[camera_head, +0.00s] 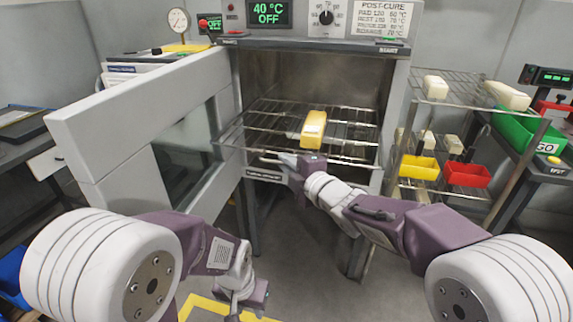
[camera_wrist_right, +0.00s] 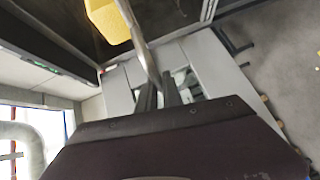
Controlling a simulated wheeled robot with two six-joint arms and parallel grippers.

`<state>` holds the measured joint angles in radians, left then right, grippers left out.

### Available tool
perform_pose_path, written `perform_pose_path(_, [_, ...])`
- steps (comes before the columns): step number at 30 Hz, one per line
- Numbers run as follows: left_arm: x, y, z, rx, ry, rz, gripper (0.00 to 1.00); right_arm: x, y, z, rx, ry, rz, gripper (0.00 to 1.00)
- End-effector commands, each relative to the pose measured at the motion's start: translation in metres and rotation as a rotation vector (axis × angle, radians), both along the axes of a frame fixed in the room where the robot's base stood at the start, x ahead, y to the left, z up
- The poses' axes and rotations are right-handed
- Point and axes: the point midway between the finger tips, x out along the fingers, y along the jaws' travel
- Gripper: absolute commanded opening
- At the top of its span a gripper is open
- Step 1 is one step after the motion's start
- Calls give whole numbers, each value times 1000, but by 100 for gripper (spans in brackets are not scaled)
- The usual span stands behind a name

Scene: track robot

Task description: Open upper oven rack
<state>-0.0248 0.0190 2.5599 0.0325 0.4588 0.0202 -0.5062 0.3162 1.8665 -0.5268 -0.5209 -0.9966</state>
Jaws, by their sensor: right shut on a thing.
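The oven (camera_head: 395,95) stands in the middle with its door (camera_head: 110,125) swung open to the left. Its wire rack (camera_head: 262,122) carries a yellow block (camera_head: 314,128), and the rack's front edge reaches out over the oven's lower front. My right gripper (camera_head: 290,160) is at the rack's front edge, left of the block. In the right wrist view a metal bar runs between the fingers (camera_wrist_right: 163,95), and the yellow block (camera_wrist_right: 108,20) shows above. My left gripper (camera_head: 252,300) hangs low over the floor, away from the oven; its fingers are not clear.
The open door fills the space left of the oven. At right stands a wire shelf (camera_head: 455,88) with pale blocks, a yellow bin (camera_head: 418,167) and a red bin (camera_head: 467,174). A green bin (camera_head: 515,130) is beyond. Open floor lies below the oven.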

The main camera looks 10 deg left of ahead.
Motion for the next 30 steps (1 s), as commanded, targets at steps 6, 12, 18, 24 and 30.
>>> perform_pose_path(6, [0,0,0,0,0,0,36,0,0,-1,-2,1,-1,0])
perform_pose_path(12, [0,0,0,0,0,0,36,0,0,-1,-1,1,-1,30])
perform_pose_path(18, [0,0,0,0,0,0,36,0,0,0,0,0,0,30])
perform_pose_path(24, [0,0,2,0,0,0,36,-12,-12,4,1,-1,-1,30])
perform_pose_path(30, [0,0,8,0,0,0,36,-41,-40,10,1,0,-2,30])
